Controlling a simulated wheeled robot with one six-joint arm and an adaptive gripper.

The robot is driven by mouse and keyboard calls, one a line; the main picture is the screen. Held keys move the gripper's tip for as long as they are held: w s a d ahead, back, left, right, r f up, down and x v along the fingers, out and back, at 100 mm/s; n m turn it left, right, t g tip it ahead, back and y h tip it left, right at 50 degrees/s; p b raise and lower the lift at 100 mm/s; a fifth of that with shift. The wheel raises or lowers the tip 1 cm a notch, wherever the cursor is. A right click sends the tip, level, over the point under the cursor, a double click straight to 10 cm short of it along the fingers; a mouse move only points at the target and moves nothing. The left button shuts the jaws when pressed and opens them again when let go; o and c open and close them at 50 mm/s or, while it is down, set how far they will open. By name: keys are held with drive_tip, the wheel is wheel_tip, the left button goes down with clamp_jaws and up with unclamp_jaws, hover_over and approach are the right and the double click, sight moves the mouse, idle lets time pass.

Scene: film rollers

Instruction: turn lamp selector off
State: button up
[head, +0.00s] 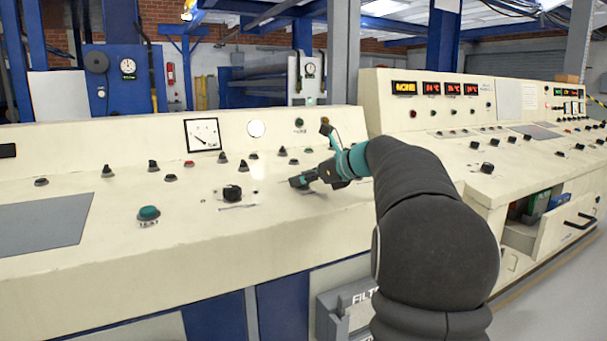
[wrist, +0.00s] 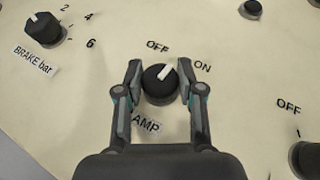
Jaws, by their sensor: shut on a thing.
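The lamp selector (wrist: 157,89) is a round black knob with a white pointer mark, seen in the wrist view. Its pointer slants up and to the right, between the OFF label (wrist: 157,46) and the ON label (wrist: 203,67). The label below it reads "AMP", its start hidden by my left finger. My gripper (wrist: 160,76) has one finger on each side of the knob and is shut on it. In the head view my gripper (head: 301,182) reaches down to the cream panel, and the knob there is hidden by it.
The BRAKE bar knob (wrist: 44,28) is at the upper left in the wrist view. Another dark knob (wrist: 306,160) with an OFF label is at the lower right. In the head view a black knob (head: 232,193) and a green button (head: 149,214) stand left on the console.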

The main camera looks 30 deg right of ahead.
drive_tip(key=n+g+y, duration=0.1)
drive_tip(key=n, duration=0.1)
drive_tip(key=n+g+y, duration=0.1)
drive_tip(key=n+y, duration=0.1)
drive_tip(key=shift+w+d+g, duration=0.15)
drive_tip(key=shift+g, duration=0.25)
drive_tip(key=shift+n+g+y, duration=1)
drive_tip(key=shift+n+g, duration=0.8)
drive_tip(key=shift+n, duration=0.1)
drive_tip(key=shift+n+g, duration=0.3)
drive_tip(key=o, duration=1.2)
drive_tip(key=shift+c, duration=0.2)
drive_tip(key=shift+m+t, duration=0.4)
drive_tip(key=shift+m, duration=0.1)
